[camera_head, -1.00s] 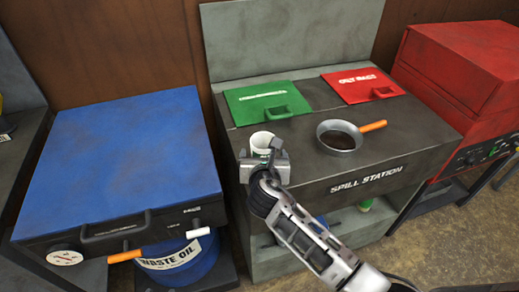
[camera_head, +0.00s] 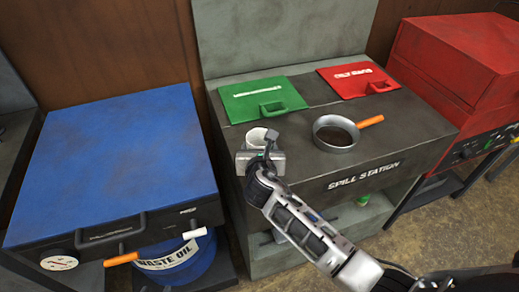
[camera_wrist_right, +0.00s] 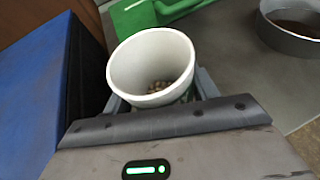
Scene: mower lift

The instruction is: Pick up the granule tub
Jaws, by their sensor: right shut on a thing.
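The granule tub (camera_head: 257,137) is a white, open-topped cup at the front left of the spill station's top. In the right wrist view the tub (camera_wrist_right: 150,62) shows brown granules inside and a bit of green on its lower side. My right gripper (camera_head: 266,146) is shut on the tub, with its fingers on either side of it; the gripper body hides the tub's lower part. I cannot tell whether the tub's base touches the counter. In the right wrist view the gripper (camera_wrist_right: 160,100) sits close against the tub. My left gripper is not in view.
The spill station (camera_head: 310,168) carries a green lid (camera_head: 250,99), a red lid (camera_head: 350,78) and a pan (camera_head: 334,134) with an orange handle and dark contents. A blue-topped unit (camera_head: 120,155) stands left, above a waste oil drum (camera_head: 180,265). A red machine (camera_head: 455,70) stands right.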

